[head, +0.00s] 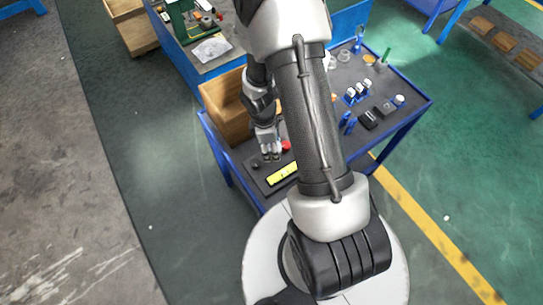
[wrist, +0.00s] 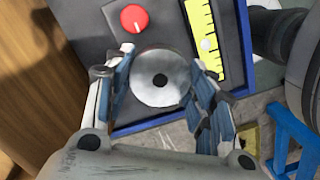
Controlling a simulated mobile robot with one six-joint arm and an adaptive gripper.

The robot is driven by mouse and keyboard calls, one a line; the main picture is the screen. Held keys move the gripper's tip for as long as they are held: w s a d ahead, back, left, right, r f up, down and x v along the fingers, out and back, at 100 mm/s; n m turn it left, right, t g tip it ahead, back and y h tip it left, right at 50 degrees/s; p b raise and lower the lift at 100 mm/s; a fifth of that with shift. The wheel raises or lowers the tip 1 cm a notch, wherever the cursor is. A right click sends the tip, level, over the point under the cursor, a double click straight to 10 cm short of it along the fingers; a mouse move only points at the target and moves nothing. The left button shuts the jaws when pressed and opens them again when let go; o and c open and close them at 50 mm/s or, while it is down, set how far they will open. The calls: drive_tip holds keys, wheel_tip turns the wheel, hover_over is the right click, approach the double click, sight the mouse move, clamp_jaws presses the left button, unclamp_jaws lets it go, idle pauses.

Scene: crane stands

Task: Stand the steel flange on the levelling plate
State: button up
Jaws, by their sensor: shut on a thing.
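The steel flange (wrist: 160,97) is a pale round disc with a dark centre hole, seen face-on in the wrist view. My gripper (wrist: 162,80) is shut on it, with a blue-padded finger at each side. A dark grey plate with a yellow marked strip (wrist: 203,40) and a red knob (wrist: 134,18) lies behind the flange; it looks like the levelling plate. Whether the flange touches the plate, I cannot tell. In the head view my gripper (head: 270,155) is low over the near left of the blue-framed bench, beside the yellow strip (head: 283,173). The flange is not clear there.
A wooden box (head: 228,112) stands on the bench close left of my gripper. A black block (head: 368,120), blue holders with white-topped parts (head: 357,92) and a green upright item (head: 385,56) are on the right side. My arm hides the bench's middle.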

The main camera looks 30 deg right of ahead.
sight(271, 154)
drive_tip(key=shift+f+b, duration=1.2)
drive_tip(key=shift+f, duration=1.3)
drive_tip(key=shift+f, duration=0.15)
drive_tip(key=o, duration=1.5)
